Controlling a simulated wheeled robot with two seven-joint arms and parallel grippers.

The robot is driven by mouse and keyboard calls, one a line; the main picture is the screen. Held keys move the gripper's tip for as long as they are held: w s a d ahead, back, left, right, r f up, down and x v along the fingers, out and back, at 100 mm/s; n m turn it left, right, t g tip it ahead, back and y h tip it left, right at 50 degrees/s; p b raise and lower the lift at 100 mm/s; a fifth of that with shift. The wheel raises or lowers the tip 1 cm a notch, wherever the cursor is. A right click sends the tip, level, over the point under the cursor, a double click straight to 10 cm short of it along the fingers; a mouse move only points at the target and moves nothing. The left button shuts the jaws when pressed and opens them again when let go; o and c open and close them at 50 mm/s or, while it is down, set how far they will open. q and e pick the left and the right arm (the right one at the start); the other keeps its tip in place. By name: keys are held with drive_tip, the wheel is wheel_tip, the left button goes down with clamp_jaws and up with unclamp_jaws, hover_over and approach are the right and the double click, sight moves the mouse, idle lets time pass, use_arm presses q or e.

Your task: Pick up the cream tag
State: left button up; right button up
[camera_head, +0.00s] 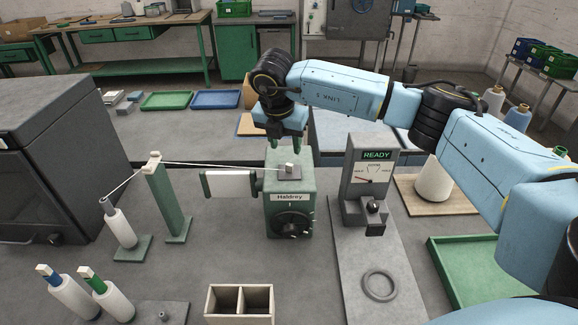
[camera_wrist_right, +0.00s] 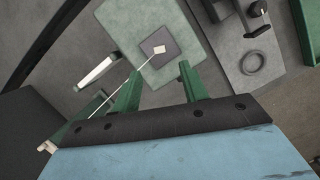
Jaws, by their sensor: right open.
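The cream tag (camera_head: 289,166) is a small pale block on a dark grey pad (camera_head: 281,174) on top of the green Haldrey winder (camera_head: 277,213). It also shows in the right wrist view (camera_wrist_right: 160,49), with a pale thread running to it. My right gripper (camera_head: 287,143) is open and empty, pointing down above the winder. In the right wrist view its green fingers (camera_wrist_right: 158,71) are apart, and the tag shows just beyond their tips, roughly centred between them. My left gripper is not in view.
The thread (camera_head: 215,165) runs from the green post (camera_head: 168,200) to the tag. A grey gauge reading READY (camera_head: 370,182) stands right. A divided box (camera_head: 240,304) is in front.

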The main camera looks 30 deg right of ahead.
sight(289, 165)
drive_tip(key=p+x, duration=0.1)
drive_tip(key=x, duration=0.7)
drive_tip(key=shift+w+f, duration=0.1)
drive_tip(key=shift+w, duration=0.05)
drive_tip(key=c, duration=0.8)
